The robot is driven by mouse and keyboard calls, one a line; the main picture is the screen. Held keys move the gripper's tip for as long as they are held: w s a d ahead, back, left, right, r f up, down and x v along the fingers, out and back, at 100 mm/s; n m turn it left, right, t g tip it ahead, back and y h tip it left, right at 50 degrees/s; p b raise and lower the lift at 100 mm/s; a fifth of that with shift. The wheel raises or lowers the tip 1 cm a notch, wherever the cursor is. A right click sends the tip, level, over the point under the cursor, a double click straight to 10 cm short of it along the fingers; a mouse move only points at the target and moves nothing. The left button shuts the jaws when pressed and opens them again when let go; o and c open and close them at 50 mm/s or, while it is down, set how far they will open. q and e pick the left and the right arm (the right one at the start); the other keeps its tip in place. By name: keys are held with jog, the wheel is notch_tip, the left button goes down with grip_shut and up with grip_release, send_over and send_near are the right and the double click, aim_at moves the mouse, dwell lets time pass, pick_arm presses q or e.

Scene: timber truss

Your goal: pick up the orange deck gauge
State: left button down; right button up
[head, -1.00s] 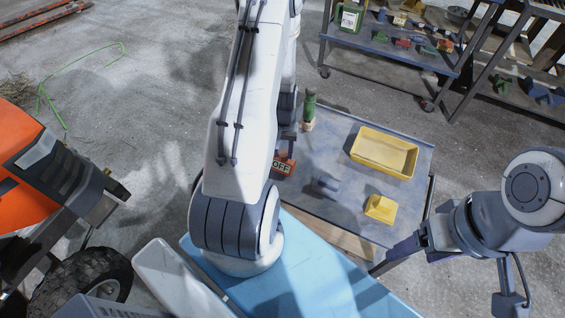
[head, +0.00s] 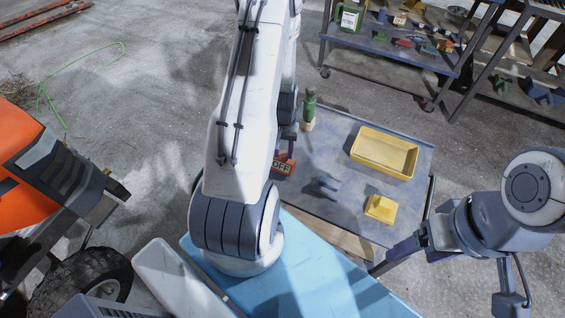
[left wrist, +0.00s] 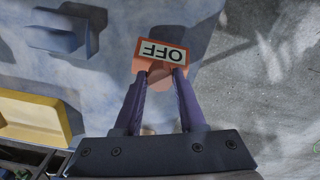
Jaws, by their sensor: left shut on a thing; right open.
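The orange deck gauge (head: 285,165) is a small orange block with a white OFF label, by the left side of the grey-blue work table. It also shows in the left wrist view (left wrist: 160,54), with its label upside down there. My left gripper (left wrist: 164,76) is shut on it, with the two purple fingertips against its near part. In the head view my left arm hides most of that gripper. Whether the gauge touches the table is not clear. My right gripper (head: 402,250) is open and apart, low by the table's near right corner, with its fingers only partly seen.
The work table (head: 335,145) bears a yellow tray (head: 385,155), a yellow block (head: 380,207), a grey-blue part (head: 325,186) and a green bottle-like thing (head: 309,110). A shelf cart (head: 395,55) with small parts stands behind. An orange vehicle (head: 30,170) is at the left.

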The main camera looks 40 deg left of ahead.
dwell(0.4)
pick_arm(q)
jog(key=shift+r, duration=0.55)
jog(key=r, duration=0.2)
jog(key=d+r+p, duration=0.1)
jog(key=shift+s+r, duration=0.1)
jog(key=shift+r, duration=0.3)
jog(key=s+d+r+p, duration=0.1)
jog(key=s+d+r, duration=0.2)
jog(key=d+r, duration=0.5)
jog(key=w+d+r+m, duration=0.4)
jog(key=w+d+m, duration=0.2)
jog(key=w+d, duration=0.2)
notch_tip(320, 180, up, 6)
jog(key=s+p, duration=0.2)
jog(key=p, duration=1.2)
jog(key=shift+s+d+f+p, duration=0.15)
jog(key=shift+p, duration=0.2)
